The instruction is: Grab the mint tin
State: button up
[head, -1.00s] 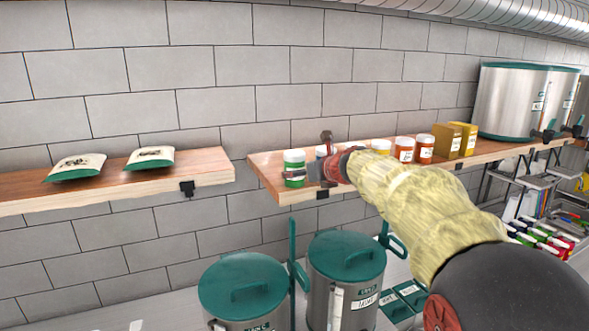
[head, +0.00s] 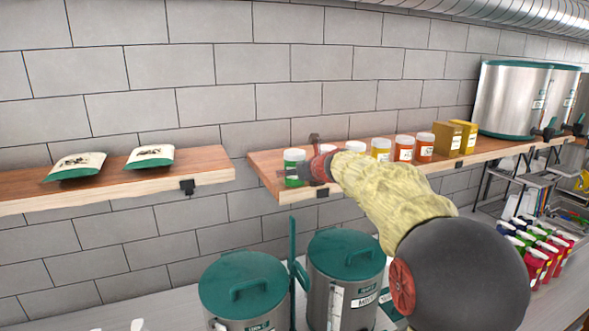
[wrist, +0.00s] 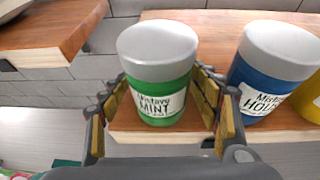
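The mint tin (wrist: 162,82) is a green jar with a pale grey lid and a white label reading "MINT". It stands upright at the left end of the right wooden shelf, and it also shows in the head view (head: 292,168). My gripper (wrist: 165,118) is open, with one finger on each side of the tin; the right finger passes between it and the blue jar. I cannot tell whether the fingers touch it. In the head view my gripper (head: 296,170) reaches the tin from the right and partly covers it.
A blue jar (wrist: 268,75) stands close right of the tin, then a yellow one (wrist: 308,95). More jars and yellow boxes (head: 455,138) line the right shelf (head: 262,170). A gap separates it from the left shelf (head: 210,176), which holds two bags. Green-lidded canisters (head: 345,255) stand below.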

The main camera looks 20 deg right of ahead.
jog(key=c, duration=1)
jog(key=shift+r, duration=0.15)
jog(key=shift+c, duration=0.3)
